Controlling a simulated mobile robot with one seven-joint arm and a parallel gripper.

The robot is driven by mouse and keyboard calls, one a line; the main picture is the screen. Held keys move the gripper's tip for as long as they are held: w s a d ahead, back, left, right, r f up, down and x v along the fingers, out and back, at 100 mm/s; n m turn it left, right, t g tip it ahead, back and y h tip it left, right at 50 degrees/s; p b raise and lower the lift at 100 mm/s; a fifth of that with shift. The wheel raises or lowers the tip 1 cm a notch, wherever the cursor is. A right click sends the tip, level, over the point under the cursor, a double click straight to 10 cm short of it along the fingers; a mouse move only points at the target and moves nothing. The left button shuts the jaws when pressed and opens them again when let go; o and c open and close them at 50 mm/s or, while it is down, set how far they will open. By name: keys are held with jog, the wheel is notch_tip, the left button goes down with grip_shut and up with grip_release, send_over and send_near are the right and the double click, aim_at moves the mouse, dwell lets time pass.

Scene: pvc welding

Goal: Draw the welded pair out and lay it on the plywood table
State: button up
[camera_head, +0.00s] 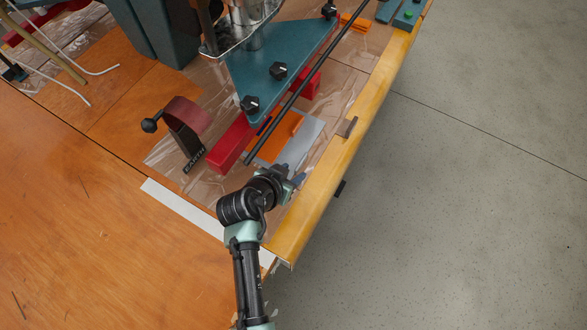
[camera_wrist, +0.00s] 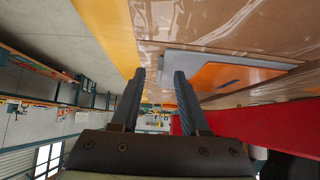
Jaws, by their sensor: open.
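The welded pair is a flat grey sheet (camera_head: 301,143) with an orange piece (camera_head: 275,139) against it, lying beside the red bar of the machine. In the wrist view the grey sheet (camera_wrist: 192,59) and orange piece (camera_wrist: 226,75) show to the right of the fingers. The join itself cannot be made out. My gripper (camera_head: 295,181) is just in front of the grey sheet's near end. Its two fingers are apart and nothing is between them (camera_wrist: 158,76). The plywood table (camera_head: 75,215) spreads across the left, its surface mostly bare.
A dark red curved lever (camera_head: 188,118) stands left. A yellow edge rail (camera_head: 350,150) borders the right, with grey floor beyond.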

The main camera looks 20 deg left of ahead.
jog(key=shift+x, duration=1)
jog(key=shift+c, duration=0.3)
grip_shut()
dwell(0.5)
